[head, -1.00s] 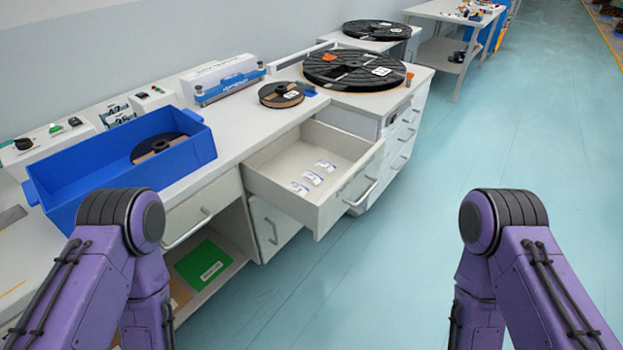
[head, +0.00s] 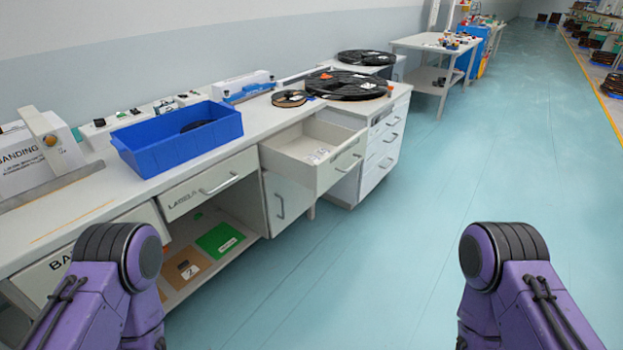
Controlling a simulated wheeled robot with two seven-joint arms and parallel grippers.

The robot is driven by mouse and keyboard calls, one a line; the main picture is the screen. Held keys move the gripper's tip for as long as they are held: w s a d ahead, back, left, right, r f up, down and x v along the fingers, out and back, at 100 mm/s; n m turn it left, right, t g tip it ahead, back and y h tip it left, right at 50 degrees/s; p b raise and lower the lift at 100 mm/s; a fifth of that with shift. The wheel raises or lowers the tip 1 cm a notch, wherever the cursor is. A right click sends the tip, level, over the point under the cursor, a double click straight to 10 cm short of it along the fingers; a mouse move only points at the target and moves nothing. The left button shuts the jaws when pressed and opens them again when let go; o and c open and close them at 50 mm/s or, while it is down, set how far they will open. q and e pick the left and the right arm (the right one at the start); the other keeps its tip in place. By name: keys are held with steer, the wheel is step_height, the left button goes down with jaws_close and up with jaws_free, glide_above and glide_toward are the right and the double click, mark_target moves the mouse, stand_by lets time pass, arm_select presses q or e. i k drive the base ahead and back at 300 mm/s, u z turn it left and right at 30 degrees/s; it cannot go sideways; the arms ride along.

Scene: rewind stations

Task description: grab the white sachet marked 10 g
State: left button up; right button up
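White sachets (head: 319,154) lie on the floor of an open drawer (head: 335,171) in the workbench, ahead of me and a little right of the picture's middle. They look small from here, the drawer front hides part of them, and I cannot read a 10 g mark on any. Both my purple arms show at the lower corners, bent downward. My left gripper and my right gripper are both out of the picture.
A blue bin (head: 180,140) stands on the bench (head: 110,190). Black reels (head: 347,85) lie at its far end. A lower shelf holds a green folder (head: 220,238) and a brown one (head: 184,268). The floor (head: 400,240) to the right is clear.

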mark_target(313, 158)
steer(key=z, duration=0.7)
steer(key=i, duration=1.3)
steer(key=u, duration=0.25)
